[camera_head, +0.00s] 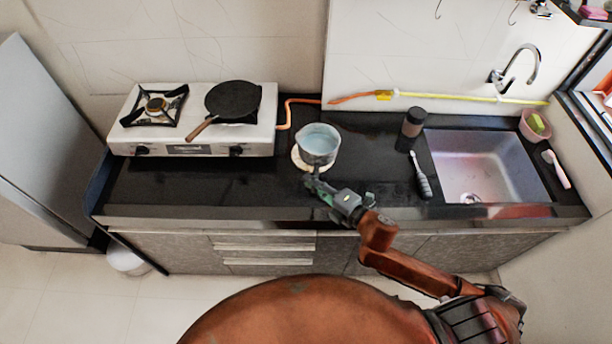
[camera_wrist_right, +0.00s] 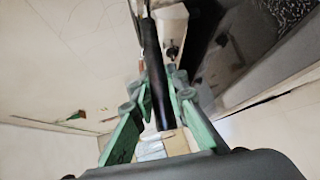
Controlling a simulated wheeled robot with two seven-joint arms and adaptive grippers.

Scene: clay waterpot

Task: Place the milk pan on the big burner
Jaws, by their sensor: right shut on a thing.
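The milk pan (camera_head: 318,145), light blue-grey inside, is over a round pale trivet (camera_head: 297,160) near the middle of the counter. I cannot tell whether it touches the trivet. My right gripper (camera_head: 312,183) is at the pan's near side, shut on its handle. In the right wrist view a long dark handle (camera_wrist_right: 152,60) runs between the green fingers (camera_wrist_right: 160,100). The stove (camera_head: 190,149) is to the left. Its left burner (camera_head: 157,106) is bare; its right burner is mostly hidden under a black frying pan (camera_head: 233,98). My left gripper is out of view.
The frying pan's wooden handle (camera_head: 201,128) points toward the front left. An orange hose (camera_head: 288,113) runs behind the milk pan. A dark bottle (camera_head: 412,124), a brush (camera_head: 421,178) and the sink (camera_head: 490,165) are to the right. The counter in front of the stove is clear.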

